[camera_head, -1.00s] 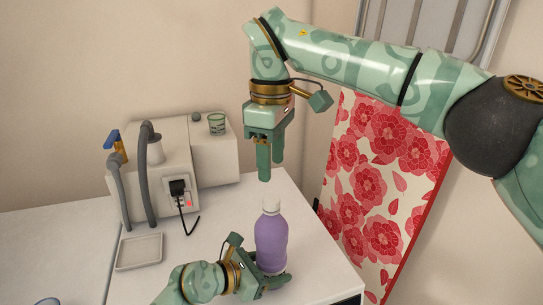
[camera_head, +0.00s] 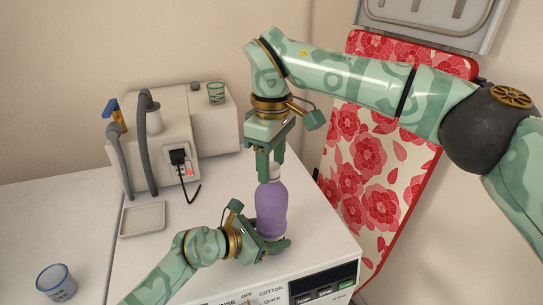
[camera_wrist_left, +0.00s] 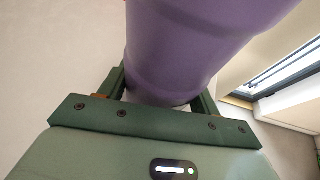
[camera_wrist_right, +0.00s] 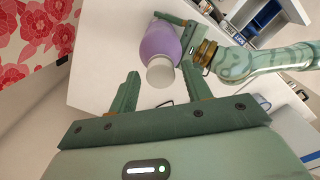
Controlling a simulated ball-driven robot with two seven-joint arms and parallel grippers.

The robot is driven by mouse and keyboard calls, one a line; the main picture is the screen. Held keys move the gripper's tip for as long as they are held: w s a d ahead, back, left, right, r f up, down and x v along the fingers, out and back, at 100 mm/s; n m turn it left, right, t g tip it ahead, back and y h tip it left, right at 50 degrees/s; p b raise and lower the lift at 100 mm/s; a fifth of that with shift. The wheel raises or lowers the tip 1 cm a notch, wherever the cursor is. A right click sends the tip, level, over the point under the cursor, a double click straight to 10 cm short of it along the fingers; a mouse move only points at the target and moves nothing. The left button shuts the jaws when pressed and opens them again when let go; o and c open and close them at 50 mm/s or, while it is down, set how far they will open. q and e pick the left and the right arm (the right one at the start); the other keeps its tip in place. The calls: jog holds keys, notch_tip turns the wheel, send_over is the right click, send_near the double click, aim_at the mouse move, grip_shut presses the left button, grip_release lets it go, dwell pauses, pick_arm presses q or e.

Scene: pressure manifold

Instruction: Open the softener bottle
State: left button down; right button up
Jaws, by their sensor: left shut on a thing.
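The softener bottle (camera_head: 271,210) is purple with a white cap (camera_wrist_right: 160,72) and stands upright near the front of the white top. My left gripper (camera_head: 268,243) is shut on its lower part; the bottle also fills the left wrist view (camera_wrist_left: 185,50). My right gripper (camera_head: 270,175) points down from above, directly over the bottle. In the right wrist view its fingers (camera_wrist_right: 160,80) are apart, with the cap between their tips. I see a gap on both sides of the cap. In the head view the fingers mostly hide the cap.
A shallow tray (camera_head: 142,218) lies in front. A blue-rimmed cup (camera_head: 56,282) is at lower left. A floral board (camera_head: 375,170) stands at right.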

jog(key=c, duration=0.9)
